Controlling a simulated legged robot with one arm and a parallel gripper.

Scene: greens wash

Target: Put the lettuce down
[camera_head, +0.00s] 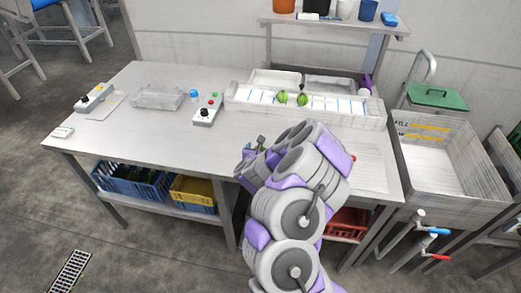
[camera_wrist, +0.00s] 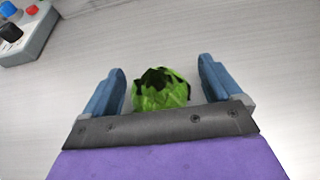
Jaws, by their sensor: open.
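A green lettuce (camera_wrist: 160,90) with dark leaf edges lies on the grey table top, seen in the wrist view. My gripper (camera_wrist: 162,80) is open, with one blue finger on each side of the lettuce. A gap shows between the lettuce and each finger. In the head view my arm hides this lettuce and most of the gripper. Two round green heads (camera_head: 292,98) sit in a long white tray (camera_head: 240,104) at the back of the table.
A control box with knobs (camera_head: 205,114) stands left of my arm and also shows in the wrist view (camera_wrist: 28,36). A sink basin (camera_head: 440,165) is on the right.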

